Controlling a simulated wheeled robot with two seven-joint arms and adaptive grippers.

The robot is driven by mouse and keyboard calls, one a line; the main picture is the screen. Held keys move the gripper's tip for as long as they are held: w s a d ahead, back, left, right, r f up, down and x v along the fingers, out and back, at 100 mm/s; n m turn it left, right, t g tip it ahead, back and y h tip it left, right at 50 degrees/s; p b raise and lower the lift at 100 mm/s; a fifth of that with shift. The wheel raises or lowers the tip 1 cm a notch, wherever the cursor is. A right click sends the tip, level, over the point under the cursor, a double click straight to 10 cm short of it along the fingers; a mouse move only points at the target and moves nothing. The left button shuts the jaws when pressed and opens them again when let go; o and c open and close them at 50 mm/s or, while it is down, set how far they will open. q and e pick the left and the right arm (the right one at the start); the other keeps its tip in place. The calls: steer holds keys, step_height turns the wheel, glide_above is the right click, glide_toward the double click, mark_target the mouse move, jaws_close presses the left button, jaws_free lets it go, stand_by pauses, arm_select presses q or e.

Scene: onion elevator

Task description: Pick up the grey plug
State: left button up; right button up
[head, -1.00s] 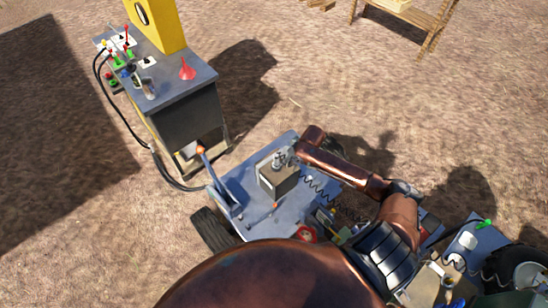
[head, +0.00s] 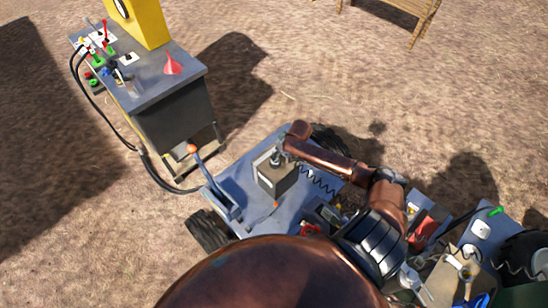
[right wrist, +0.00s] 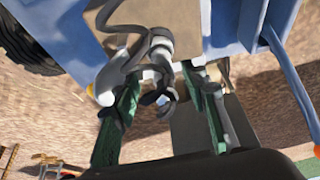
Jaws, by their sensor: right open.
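The grey plug (right wrist: 160,48), with a thick grey cable looping from it, shows in the right wrist view. It appears between the two green fingers of my right gripper (right wrist: 159,82), with visible room beside it. The fingers are apart, and I cannot tell whether either touches the plug. In the head view my right gripper (head: 281,146) is at the top of a small dark box with a pale top (head: 273,178) on the blue cart (head: 240,165). The plug is hard to make out there, partly covered by the gripper. My left gripper is not in view.
A blue lever with an orange knob (head: 192,149) rises from the cart's left side. A coiled black cord (head: 318,181) lies right of the box. A grey cabinet (head: 175,115) with a red funnel (head: 172,65) stands at back left. Clutter fills the lower right.

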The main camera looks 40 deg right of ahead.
steer(key=x, duration=0.5)
steer(key=shift+w+r, duration=0.15)
steer(key=shift+w, duration=0.05)
steer(key=shift+a, duration=0.1)
steer(key=shift+c, duration=0.3)
jaws_close()
